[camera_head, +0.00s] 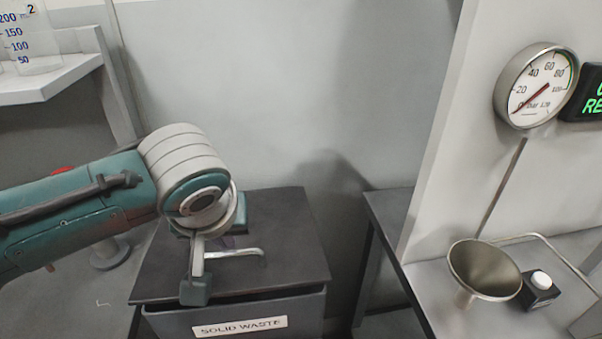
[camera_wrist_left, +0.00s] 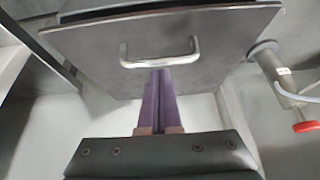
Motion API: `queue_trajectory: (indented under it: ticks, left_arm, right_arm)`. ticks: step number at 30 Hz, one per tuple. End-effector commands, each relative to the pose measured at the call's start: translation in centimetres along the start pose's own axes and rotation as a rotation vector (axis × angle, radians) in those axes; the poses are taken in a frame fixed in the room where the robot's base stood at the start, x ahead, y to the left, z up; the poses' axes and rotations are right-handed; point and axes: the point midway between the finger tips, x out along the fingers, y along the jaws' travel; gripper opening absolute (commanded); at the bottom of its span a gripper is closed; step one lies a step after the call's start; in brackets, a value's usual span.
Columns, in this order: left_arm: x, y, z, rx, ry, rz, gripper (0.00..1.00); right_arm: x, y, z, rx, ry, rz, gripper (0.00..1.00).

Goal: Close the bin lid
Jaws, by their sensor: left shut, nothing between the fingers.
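The bin (camera_head: 306,309) is a grey box with a "SOLID WASTE" label, at the lower middle of the head view. Its dark flat lid (camera_head: 285,225) lies over the top and looks level or nearly so; I cannot tell whether it is fully seated. A pale bar handle (camera_head: 248,252) is on the lid, and it also shows in the left wrist view (camera_wrist_left: 160,60). My left gripper (camera_wrist_left: 160,75) has its purple fingers together and empty, their tips at or just below the handle in that view; contact is unclear. In the head view, the wrist mostly hides the fingers. My right gripper is not in view.
A bench to the right holds a metal funnel (camera_head: 484,270) and a small black box with a white button (camera_head: 540,284). A round gauge (camera_head: 537,86) is on the panel above. A shelf with a beaker (camera_head: 30,38) is at upper left. A grey wall stands behind the bin.

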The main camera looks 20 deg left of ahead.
Motion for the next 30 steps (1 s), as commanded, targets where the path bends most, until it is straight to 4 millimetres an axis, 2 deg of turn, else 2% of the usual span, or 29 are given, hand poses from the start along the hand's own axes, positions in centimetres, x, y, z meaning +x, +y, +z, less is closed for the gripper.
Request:
queue_trajectory:
  ticks: [11,18,30]
  left_arm:
    - [0.2,0.0,0.3,0.001,-0.001,0.001,0.00]
    - [2.4,0.1,2.8,-0.001,-0.005,0.000,0.00]
    - [2.6,-0.1,2.9,0.001,-0.002,-0.002,0.00]
  right_arm:
    - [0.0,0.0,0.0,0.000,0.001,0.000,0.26]
    - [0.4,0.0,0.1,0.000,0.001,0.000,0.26]
    - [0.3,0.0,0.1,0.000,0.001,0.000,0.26]
